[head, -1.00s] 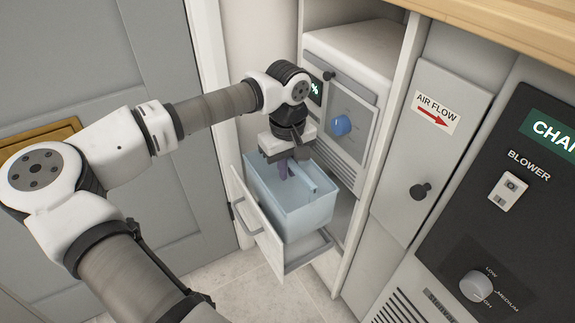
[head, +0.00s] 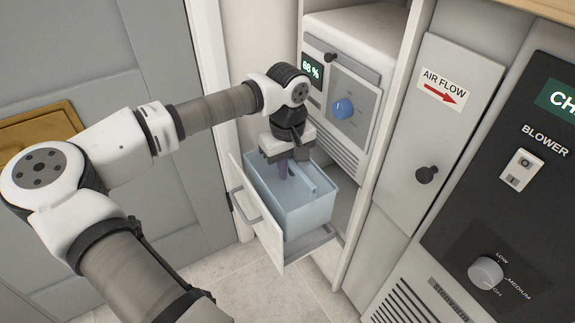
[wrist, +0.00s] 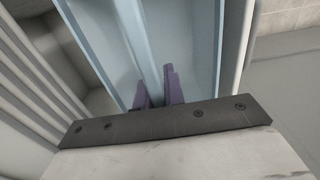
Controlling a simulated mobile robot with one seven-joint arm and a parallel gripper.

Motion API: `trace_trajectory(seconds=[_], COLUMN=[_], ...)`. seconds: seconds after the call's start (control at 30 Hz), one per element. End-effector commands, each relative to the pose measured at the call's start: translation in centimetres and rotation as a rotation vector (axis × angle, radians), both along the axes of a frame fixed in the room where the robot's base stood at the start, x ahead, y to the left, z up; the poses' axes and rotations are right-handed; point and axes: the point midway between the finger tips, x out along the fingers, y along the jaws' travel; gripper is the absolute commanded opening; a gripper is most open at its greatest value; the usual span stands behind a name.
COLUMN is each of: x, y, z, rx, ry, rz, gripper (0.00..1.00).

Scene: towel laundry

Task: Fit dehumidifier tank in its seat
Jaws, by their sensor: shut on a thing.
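The tank (head: 310,212) is a light blue, see-through open box. It sits upright in or just over a pulled-out drawer with a white front (head: 243,215), at the foot of the dehumidifier (head: 352,88). My gripper (head: 285,174) points down into the tank from above, with its purple fingers shut on part of it. In the wrist view the fingers (wrist: 158,92) reach down between the tank's blue walls (wrist: 118,35). I cannot tell whether the tank rests fully on the drawer floor.
The dehumidifier has a blue knob (head: 343,108) and a display (head: 311,71) reading 68 %. A white cabinet post stands right of the drawer. Further right are an air flow panel (head: 432,120) and a black blower panel (head: 510,190). A grey door (head: 130,70) is behind my arm. Tiled floor lies below.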

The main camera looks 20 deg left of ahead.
Motion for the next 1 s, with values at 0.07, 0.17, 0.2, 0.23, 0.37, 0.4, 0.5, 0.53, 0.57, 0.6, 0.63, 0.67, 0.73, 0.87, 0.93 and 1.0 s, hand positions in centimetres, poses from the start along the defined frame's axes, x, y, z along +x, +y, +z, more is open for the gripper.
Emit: trace_trajectory(seconds=[0.07,0.17,0.2,0.23,0.37,0.4,0.5,0.53,0.57,0.6,0.63,0.67,0.73,0.87,0.93,1.0], x=[0.0,0.0,0.0,0.0,0.0,0.0,0.0,0.0,0.0,0.0,0.0,0.0,0.0,0.0,0.0,0.0], y=[0.0,0.0,0.0,0.0,0.0,0.0,0.0,0.0,0.0,0.0,0.0,0.0,0.0,0.0,0.0,0.0], z=[-0.5,-0.9,-1.0,-1.1,-1.7,-1.8,-2.2,-2.4,-2.5,-2.6,-2.8,-2.9,-3.1,-3.2,-3.2,-3.2], rx=[0.0,0.0,0.001,0.001,0.0,0.0,0.0,0.0,0.0,0.0,0.0,0.0,0.0,0.0,0.0,0.0], ry=[0.0,0.0,-0.001,-0.001,0.0,0.0,0.0,0.0,0.0,0.0,0.0,0.0,0.0,0.0,0.0,0.0], rz=[0.0,0.0,0.0,0.0,0.0,0.0,0.0,0.0,0.0,0.0,0.0,0.0,0.0,0.0,0.0,0.0], gripper=[0.0,0.0,0.0,0.0,0.0,0.0,0.0,0.0,0.0,0.0,0.0,0.0,0.0,0.0,0.0,0.0])
